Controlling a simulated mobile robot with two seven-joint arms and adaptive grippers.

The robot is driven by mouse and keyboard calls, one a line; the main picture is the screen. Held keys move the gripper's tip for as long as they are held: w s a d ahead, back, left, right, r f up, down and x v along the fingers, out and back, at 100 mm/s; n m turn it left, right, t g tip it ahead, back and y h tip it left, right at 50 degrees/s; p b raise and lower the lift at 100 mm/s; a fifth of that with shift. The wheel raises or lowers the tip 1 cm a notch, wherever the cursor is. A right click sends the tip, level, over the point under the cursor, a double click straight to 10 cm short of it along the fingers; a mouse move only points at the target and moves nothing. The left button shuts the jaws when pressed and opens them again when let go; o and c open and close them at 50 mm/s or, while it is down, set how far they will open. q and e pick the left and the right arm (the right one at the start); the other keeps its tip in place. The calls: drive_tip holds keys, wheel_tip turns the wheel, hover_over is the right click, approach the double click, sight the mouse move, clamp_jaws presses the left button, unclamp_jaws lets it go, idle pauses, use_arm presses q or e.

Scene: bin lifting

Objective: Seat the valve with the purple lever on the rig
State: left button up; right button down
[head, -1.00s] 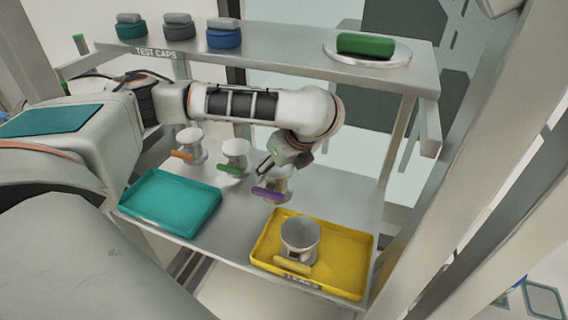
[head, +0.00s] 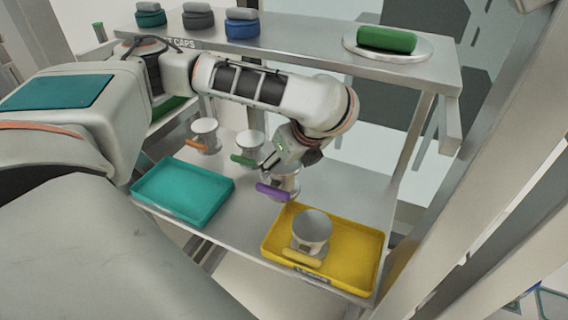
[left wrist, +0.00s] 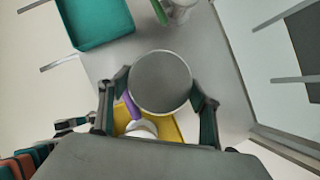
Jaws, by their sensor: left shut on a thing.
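The valve with the purple lever (head: 276,192) has a pale, round body and is at the lower shelf, behind the yellow tray. My left gripper (head: 282,166) comes down over it from above and is shut on it. In the left wrist view the valve's round grey top (left wrist: 160,82) sits between the two fingers, with a bit of purple lever below left. I cannot tell whether its base touches the shelf. My right gripper is not in view. I cannot make out the rig.
The yellow tray (head: 350,277) holds a valve with a yellow lever (head: 311,228). Valves with orange (head: 205,136) and green (head: 250,147) levers stand to the left, near a teal tray (head: 184,190). The upper shelf (head: 300,45) carries caps.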

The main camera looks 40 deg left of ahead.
use_arm(q)
drive_tip(key=shift+w+r, duration=0.1)
drive_tip(key=shift+r, duration=2.9)
